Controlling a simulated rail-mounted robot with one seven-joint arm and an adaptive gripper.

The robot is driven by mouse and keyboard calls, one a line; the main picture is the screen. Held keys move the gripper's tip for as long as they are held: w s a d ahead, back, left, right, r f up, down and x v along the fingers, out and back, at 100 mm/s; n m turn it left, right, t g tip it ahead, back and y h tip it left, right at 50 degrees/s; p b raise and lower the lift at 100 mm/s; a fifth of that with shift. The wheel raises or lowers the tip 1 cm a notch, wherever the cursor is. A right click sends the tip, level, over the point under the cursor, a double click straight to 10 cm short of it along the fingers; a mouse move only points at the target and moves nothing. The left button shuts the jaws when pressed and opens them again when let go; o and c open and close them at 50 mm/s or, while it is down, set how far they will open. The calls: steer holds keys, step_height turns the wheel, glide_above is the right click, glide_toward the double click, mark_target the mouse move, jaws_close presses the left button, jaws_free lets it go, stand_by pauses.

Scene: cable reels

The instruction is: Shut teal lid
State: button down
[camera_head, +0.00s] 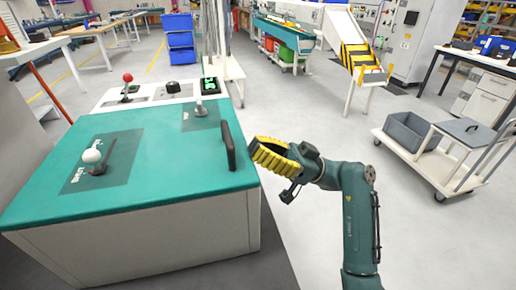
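The teal lid (165,170) is a broad flat panel on a white cabinet (150,255) at the left. It appears to lie flat on the cabinet; I see no clear gap along its front edge. A black bar handle (228,146) stands up at its right edge. My gripper (268,157), with yellow ribbed fingers, is just right of the handle and looks apart from it. Nothing shows in the gripper. The angle does not show whether its fingers are open or shut.
A white knob (92,156) and a grey knob (201,108) stand on the teal surface. A panel with a red-balled lever (127,78) lies behind. A cart with a grey tub (408,132) stands at the right. The floor between is clear.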

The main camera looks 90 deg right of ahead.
steer(key=shift+d+f, duration=0.15)
steer(key=shift+f, duration=0.45)
step_height(320, 180, up, 5)
steer(key=p, duration=0.2)
steer(key=f+p+v, duration=0.1)
steer(key=v, duration=0.9)
steer(key=shift+w, duration=0.2)
